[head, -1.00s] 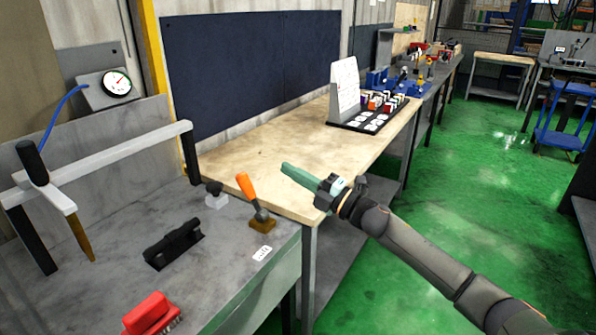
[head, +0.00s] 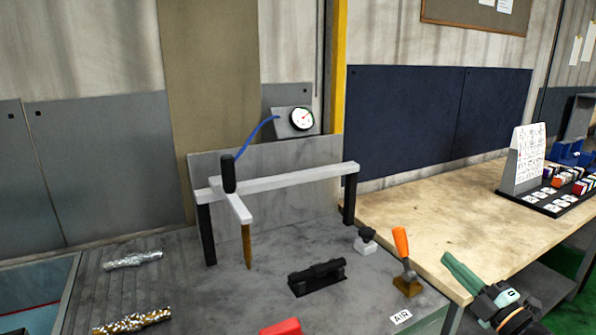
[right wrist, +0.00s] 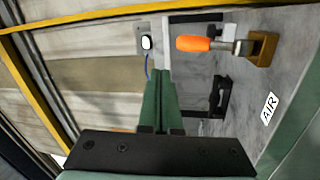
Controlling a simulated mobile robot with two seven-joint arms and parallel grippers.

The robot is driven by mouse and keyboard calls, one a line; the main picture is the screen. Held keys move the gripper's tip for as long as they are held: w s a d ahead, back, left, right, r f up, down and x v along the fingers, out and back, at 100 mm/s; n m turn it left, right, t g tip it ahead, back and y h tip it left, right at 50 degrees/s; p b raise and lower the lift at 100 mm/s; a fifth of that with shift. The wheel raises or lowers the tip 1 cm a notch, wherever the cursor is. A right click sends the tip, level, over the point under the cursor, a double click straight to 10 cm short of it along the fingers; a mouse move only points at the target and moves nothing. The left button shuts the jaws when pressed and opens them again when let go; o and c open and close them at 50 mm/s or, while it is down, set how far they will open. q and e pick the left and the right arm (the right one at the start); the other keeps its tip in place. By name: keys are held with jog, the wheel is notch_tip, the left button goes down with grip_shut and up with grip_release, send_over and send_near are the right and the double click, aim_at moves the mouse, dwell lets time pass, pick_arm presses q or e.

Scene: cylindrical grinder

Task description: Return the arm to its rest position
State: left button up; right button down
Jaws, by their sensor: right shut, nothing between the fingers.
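My right gripper (head: 458,273) is at the lower right of the head view, in front of the wooden bench and to the right of the grey work table (head: 375,290). Its green fingers are together with nothing between them. In the right wrist view the closed fingers (right wrist: 158,100) point up the picture, apart from the orange-handled lever (right wrist: 195,44). That lever (head: 402,245) stands on a brass base near the table's right corner. My left gripper is not in view.
A white beam frame (head: 280,182) with a black-handled probe stands on the table. A black bracket (head: 317,278), a black knob (head: 366,239) and a red block (head: 282,327) are near. A gauge (head: 302,119) hangs behind. The wooden bench (head: 440,215) is largely clear.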

jog(key=s+a+f+m+g+h, duration=0.1)
jog(key=s+a+f+m, duration=0.25)
jog(key=f, duration=0.35)
jog(key=s+a+f+m+g+h, duration=0.2)
jog(key=s+a+f+m, duration=0.15)
jog(key=f, duration=0.45)
jog(key=s+a+f+m+g+h, duration=0.1)
jog(key=s+a+f+m, duration=0.1)
jog(key=s+f+m, duration=0.4)
jog(key=s+a+f+m+g, duration=0.2)
jog(key=s+a+f+g, duration=0.1)
jog(key=s, duration=0.4)
jog(key=s+a+f+m+g+p, duration=0.1)
jog(key=s+a+f+m+g, duration=0.1)
jog(key=s+a+f, duration=0.4)
notch_tip(320, 180, down, 3)
jog(key=shift+s+a+r+m+g+h, duration=0.25)
jog(key=shift+s+m+g+h, duration=0.15)
jog(key=shift+s, duration=0.75)
